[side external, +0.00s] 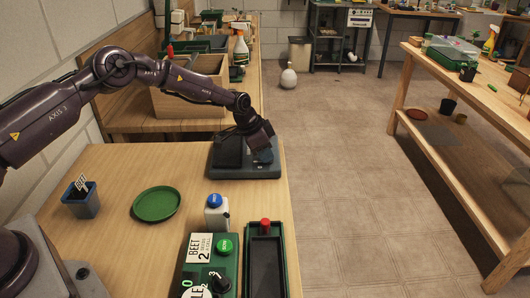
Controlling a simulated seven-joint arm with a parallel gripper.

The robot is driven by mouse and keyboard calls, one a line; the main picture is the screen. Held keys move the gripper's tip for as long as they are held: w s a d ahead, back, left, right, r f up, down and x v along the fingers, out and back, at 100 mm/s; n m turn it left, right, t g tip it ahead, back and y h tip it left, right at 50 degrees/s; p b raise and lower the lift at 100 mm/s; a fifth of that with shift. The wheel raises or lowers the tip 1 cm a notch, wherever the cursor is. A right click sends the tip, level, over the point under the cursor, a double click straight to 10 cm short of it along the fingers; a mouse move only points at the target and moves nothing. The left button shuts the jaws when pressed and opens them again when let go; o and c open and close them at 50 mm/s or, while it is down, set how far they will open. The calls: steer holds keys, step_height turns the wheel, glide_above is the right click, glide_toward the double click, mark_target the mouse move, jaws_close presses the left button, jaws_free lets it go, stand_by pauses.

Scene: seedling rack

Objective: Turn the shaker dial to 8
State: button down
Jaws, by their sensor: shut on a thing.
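A green control box (199,269) at the front carries a black dial knob (220,282), with a white "0" on the panel to its left. The setting that the knob points to is too small to read. The box also has a green button (224,247) and a card reading "BEET 2". My gripper (262,148) is well behind the dial, low over a dark flat device (232,172) near the table's right edge. It is shut on a small blue-grey thing (264,156), which looks like a pot. The fingertips are mostly hidden.
A blue-grey pot (85,206) with a label and a green saucer (157,204) stand on the left. A white box with a blue button (215,201) and a dark green tray (279,262) with a red knob (265,224) are near the dial. The middle of the table is clear.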

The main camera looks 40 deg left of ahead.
steer(key=shift+m+g, duration=0.3)
steer(key=shift+m, duration=0.8)
steer(key=shift+h, duration=0.3)
steer(key=c, duration=1.1)
jaws_free()
steer(key=v, duration=1.3)
